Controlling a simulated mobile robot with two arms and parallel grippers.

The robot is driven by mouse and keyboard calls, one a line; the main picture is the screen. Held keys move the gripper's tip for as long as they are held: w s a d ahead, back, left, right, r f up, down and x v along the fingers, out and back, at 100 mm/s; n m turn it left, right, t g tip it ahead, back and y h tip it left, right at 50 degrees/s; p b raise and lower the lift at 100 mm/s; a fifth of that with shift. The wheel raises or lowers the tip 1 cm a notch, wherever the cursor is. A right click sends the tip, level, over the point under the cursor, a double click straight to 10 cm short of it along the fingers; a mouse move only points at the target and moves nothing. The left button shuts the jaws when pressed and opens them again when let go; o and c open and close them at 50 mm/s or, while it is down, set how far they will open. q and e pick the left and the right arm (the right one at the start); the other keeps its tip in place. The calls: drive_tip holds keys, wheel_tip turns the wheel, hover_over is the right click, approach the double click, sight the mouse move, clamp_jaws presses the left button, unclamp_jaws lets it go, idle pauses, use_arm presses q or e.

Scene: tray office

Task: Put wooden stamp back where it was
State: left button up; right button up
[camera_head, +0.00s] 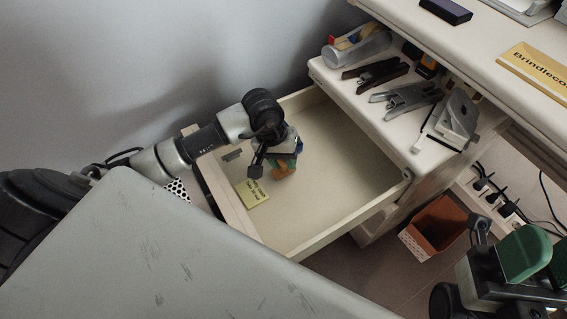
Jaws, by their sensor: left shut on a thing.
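The wooden stamp (284,172), orange-brown, shows just below my left gripper (277,158) inside the open drawer (335,150). My left gripper points down and is shut on the stamp. The gripper and wrist hide the upper part of the stamp, and I cannot tell whether its base touches the drawer floor.
A yellow note (252,193) lies in the drawer beside the stamp. An orange bin (436,228) is on the floor. The drawer's right part is clear.

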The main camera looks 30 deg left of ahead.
use_arm(q)
drive_tip(key=shift+f, duration=0.55)
drive_tip(key=shift+f, duration=0.2)
drive_tip(key=o, duration=0.7)
drive_tip(key=shift+o, duration=0.4)
drive_tip(key=shift+r, duration=0.1)
